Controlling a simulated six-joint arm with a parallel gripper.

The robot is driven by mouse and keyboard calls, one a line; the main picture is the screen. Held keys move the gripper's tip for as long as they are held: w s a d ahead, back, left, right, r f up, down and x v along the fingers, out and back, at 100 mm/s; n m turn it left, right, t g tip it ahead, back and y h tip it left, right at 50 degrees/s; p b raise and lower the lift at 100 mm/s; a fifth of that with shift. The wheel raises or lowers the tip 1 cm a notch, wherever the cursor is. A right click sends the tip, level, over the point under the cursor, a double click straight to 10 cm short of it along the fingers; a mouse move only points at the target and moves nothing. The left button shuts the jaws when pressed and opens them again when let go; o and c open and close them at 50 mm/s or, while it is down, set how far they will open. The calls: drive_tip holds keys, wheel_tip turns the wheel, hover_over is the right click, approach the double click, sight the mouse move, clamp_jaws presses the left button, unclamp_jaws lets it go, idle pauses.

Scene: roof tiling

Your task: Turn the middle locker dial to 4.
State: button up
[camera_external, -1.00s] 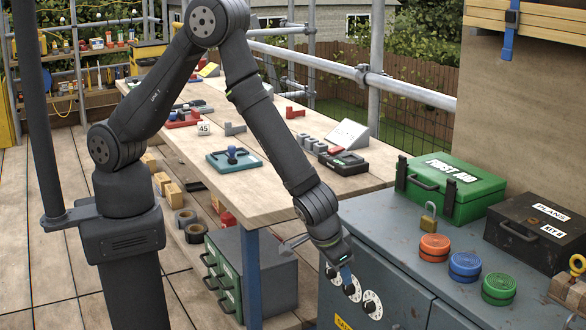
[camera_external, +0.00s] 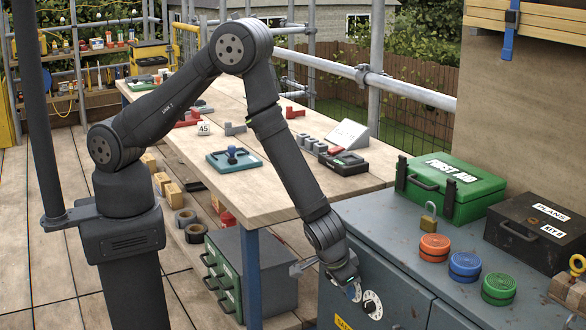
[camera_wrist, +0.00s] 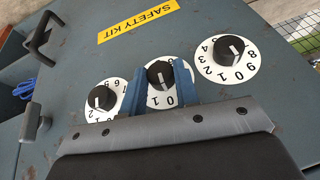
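Three round white dials with black knobs sit on a grey locker front. In the wrist view the middle dial (camera_wrist: 161,75) lies between my gripper's two blue fingers (camera_wrist: 161,88), which stand apart on either side of its knob. I cannot tell whether they touch it. The digits 0 and 1 show at its lower edge; the fingers cover much of the rest. The left dial (camera_wrist: 102,98) is partly hidden by my gripper. The right dial (camera_wrist: 229,56) is clear. In the external view my gripper (camera_external: 353,290) is at the locker front, beside one visible dial (camera_external: 372,305).
The yellow safety kit label (camera_wrist: 139,21) and a dark handle (camera_wrist: 40,36) are on the locker front. On the locker top stand a green first aid box (camera_external: 450,188), a padlock (camera_external: 429,222), several coloured round stacks (camera_external: 465,267) and a black box (camera_external: 540,225).

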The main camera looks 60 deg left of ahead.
drive_tip(key=c, duration=0.4)
drive_tip(key=shift+o, duration=0.2)
drive_tip(key=y, duration=0.3)
drive_tip(key=d+m+y, duration=0.1)
drive_tip(key=y, duration=0.2)
drive_tip(key=f+m+y, duration=0.1)
drive_tip(key=y, duration=0.3)
drive_tip(key=shift+d+t, duration=0.2)
drive_tip(key=shift+t, duration=0.2)
drive_tip(key=shift+m, duration=0.3)
drive_tip(key=o, duration=1)
drive_tip(key=shift+c, duration=0.2)
